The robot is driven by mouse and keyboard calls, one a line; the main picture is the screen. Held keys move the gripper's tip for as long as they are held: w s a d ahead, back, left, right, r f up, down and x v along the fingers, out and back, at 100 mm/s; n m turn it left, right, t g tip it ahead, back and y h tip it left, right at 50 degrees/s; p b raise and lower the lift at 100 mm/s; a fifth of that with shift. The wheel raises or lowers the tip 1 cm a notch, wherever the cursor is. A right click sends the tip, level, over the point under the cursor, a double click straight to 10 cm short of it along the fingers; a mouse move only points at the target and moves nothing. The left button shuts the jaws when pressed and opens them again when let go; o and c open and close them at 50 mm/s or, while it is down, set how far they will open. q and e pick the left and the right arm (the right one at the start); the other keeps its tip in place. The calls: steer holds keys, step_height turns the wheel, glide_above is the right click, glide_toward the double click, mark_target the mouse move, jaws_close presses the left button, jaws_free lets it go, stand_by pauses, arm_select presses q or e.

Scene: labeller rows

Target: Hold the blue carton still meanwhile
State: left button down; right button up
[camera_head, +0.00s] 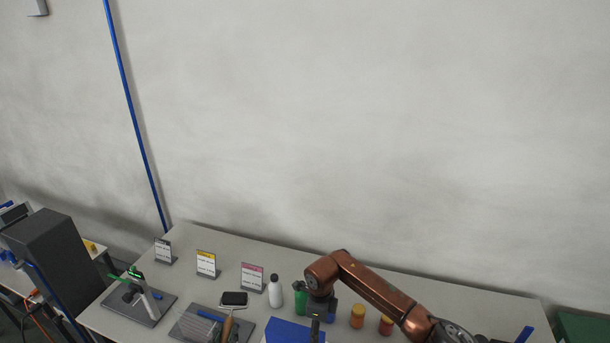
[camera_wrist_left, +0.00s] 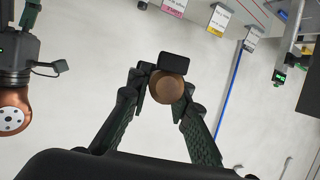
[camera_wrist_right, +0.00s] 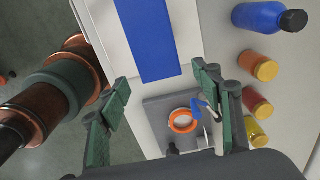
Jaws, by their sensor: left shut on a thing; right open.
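The blue carton (camera_head: 290,332) lies at the bottom middle of the head view, cut off by the frame edge. What seems to be its blue face (camera_wrist_right: 148,40) shows as a long strip in the right wrist view. My right gripper (camera_wrist_right: 165,100) is open, with nothing between its fingers. In the head view it (camera_head: 316,322) hangs by the carton; I cannot tell whether they touch. My left gripper (camera_wrist_left: 165,90) is shut on a brown round handle (camera_wrist_left: 167,90) with a black block behind it. This looks like the wooden-handled roller (camera_head: 234,298) in the head view.
A blue bottle (camera_wrist_right: 262,17) stands right of the carton. A grey mat (camera_wrist_right: 155,110) bears an orange ring (camera_wrist_right: 183,121). Label signs (camera_head: 206,263) stand farther back.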

steer(key=shift+f, duration=2.55)
steer(key=c, duration=1.1)
arm_select(q)
steer(key=s+d+f+m+h, duration=0.1)
steer(key=s+d+f+h, duration=0.1)
steer(key=f, duration=0.6)
steer(key=s+d+f+m+h, duration=0.2)
steer(key=s+d+f, duration=0.2)
steer(key=f, duration=0.5)
steer(key=s+d+f+m+h, duration=0.1)
steer(key=s+d+f, duration=0.2)
steer(key=f, duration=0.6)
steer(key=shift+s+d+g+h, duration=0.2)
steer(key=shift+g+h, duration=0.2)
steer(key=shift+r, duration=0.1)
